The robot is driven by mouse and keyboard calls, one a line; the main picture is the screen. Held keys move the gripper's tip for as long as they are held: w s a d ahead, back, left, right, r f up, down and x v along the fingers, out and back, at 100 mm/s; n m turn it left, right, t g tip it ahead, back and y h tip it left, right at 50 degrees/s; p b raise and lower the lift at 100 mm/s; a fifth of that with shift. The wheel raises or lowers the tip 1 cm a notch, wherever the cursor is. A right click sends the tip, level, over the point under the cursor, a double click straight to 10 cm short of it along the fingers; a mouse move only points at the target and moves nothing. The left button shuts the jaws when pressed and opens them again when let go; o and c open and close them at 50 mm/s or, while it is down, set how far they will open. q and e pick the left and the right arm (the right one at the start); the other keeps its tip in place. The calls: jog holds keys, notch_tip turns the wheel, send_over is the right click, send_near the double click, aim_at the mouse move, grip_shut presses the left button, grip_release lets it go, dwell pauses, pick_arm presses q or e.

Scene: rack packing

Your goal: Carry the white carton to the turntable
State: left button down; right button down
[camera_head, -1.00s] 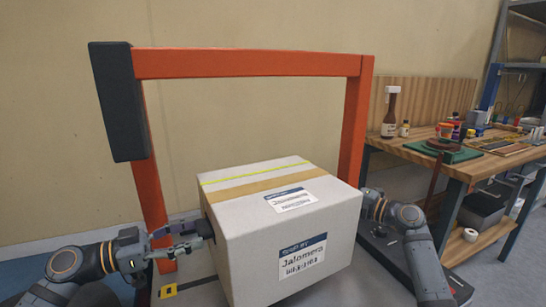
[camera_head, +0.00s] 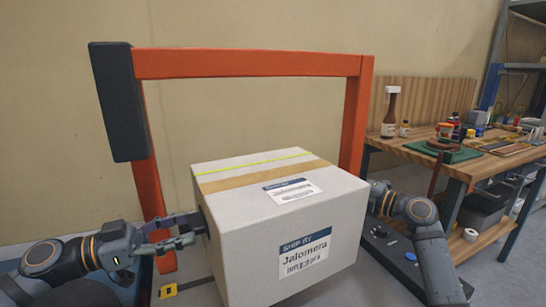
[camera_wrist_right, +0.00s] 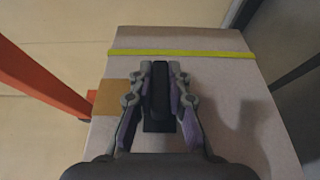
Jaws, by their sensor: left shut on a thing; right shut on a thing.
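The white carton (camera_head: 240,240) is large, with a tan tape band, a yellow strap and printed labels, and looks slightly tilted. My left gripper (camera_head: 198,228) is at its left side, shut on a dark grip there. My right gripper is hidden behind the carton's right side in the head view. In the right wrist view my right gripper (camera_wrist_right: 160,72) is shut on a black handle (camera_wrist_right: 158,118) on the carton's face, which also shows the yellow strap. I cannot make out a turntable with certainty; the carton may hide it.
An orange frame (camera_head: 250,62) with a black box (camera_head: 117,100) stands behind the carton. A wooden workbench (camera_head: 455,170) with a bottle (camera_head: 390,110) and tools stands at right. A yellow tape measure (camera_head: 168,291) lies low at left.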

aim_at(211, 256)
pick_arm(q)
jog(key=shift+s+r, duration=0.3)
jog(key=shift+r, duration=0.2)
pick_arm(e)
jog(key=shift+s+d+r, duration=0.1)
jog(key=shift+s+r, duration=0.2)
jog(key=shift+r, duration=0.2)
jog(key=shift+s+r, duration=0.1)
jog(key=shift+r, duration=0.1)
jog(key=shift+f, duration=0.1)
